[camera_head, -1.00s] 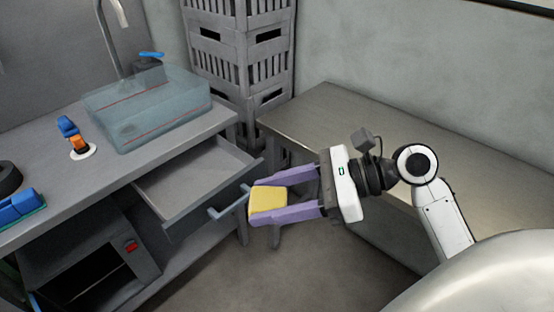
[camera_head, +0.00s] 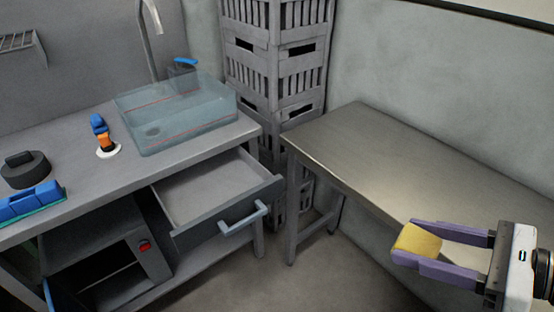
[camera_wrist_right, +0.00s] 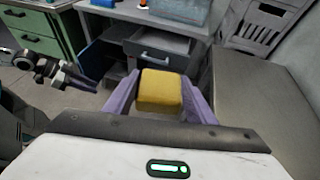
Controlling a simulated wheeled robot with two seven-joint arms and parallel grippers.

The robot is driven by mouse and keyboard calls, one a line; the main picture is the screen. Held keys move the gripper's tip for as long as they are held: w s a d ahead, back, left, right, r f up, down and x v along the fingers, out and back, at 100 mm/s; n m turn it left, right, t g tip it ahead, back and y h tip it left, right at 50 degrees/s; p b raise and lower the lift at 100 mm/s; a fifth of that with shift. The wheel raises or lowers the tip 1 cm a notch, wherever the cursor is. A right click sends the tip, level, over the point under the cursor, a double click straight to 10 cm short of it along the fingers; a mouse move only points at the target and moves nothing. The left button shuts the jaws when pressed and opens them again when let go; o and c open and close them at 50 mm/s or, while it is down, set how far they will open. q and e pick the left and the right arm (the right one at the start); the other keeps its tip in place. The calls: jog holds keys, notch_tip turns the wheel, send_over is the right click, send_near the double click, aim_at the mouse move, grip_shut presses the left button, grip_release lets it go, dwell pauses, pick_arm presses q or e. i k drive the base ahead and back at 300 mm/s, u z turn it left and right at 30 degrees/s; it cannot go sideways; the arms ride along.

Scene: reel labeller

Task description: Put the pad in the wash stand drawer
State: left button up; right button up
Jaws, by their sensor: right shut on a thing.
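The yellow pad (camera_head: 417,241) is held between the purple fingers of my right gripper (camera_head: 420,248), which is shut on it. In the head view they are at the lower right, well to the right of the drawer. The wash stand drawer (camera_head: 207,187) is pulled open below the worktop, and its inside looks empty. Its grey-blue handle (camera_head: 243,218) faces the front. The right wrist view shows the pad (camera_wrist_right: 160,92) between the fingers and the open drawer (camera_wrist_right: 160,42) beyond. My left gripper (camera_wrist_right: 82,84) shows at the left there, its jaws unclear.
The wash stand worktop (camera_head: 80,165) carries a clear basin (camera_head: 178,115), a blue-and-orange bottle (camera_head: 102,135), a black round object (camera_head: 25,170) and a blue block (camera_head: 30,202). A metal bench (camera_head: 400,160) stands at right, with stacked grey crates (camera_head: 278,75) behind. Open floor lies before the drawer.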

aim_at(212, 189)
jog(key=u, duration=0.2)
jog(key=i, duration=0.9)
jog(key=u, duration=0.85)
jog(key=i, duration=0.25)
jog(key=u, duration=0.3)
